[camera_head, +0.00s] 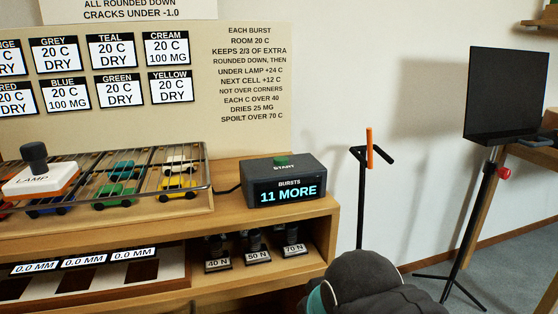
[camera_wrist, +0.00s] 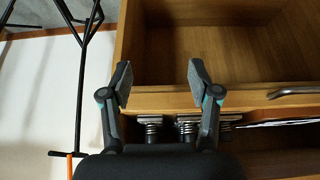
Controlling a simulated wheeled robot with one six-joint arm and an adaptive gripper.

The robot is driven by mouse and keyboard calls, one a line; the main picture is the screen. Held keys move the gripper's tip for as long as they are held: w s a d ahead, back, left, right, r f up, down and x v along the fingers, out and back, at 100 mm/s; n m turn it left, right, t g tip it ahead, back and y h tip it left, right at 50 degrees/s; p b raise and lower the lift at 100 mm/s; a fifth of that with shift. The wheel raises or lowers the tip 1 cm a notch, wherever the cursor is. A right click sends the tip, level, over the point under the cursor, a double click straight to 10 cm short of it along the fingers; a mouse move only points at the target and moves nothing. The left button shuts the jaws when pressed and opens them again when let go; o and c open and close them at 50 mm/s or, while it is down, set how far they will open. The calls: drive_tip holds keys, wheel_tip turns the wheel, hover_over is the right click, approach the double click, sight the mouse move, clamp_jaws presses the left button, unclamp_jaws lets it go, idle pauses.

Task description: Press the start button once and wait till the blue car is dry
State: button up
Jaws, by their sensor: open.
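A grey control box (camera_head: 286,180) stands on the right end of the wooden bench, with a green start button (camera_head: 281,161) on top. Its screen reads "BURSTS 11 MORE". The lamp (camera_head: 40,180), white and orange with a dark knob, is over the left of the wire rack. A blue car (camera_head: 44,212) shows partly below the lamp, mostly hidden. The board's blue card (camera_head: 67,93) reads 20 C, 100 MG. My gripper (camera_wrist: 160,80) is open and empty in the wrist view, in front of the wooden bench; the button is not in that view.
The wire rack (camera_head: 208,190) holds several other toy cars. Spring plungers marked 40 N, 50 N and 70 N (camera_head: 293,250) stand on the shelf below. A black stand with an orange handle (camera_head: 369,148) and a music stand (camera_head: 506,92) are at the right.

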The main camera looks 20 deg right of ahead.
idle(0.3)
clamp_jaws()
idle(1.3)
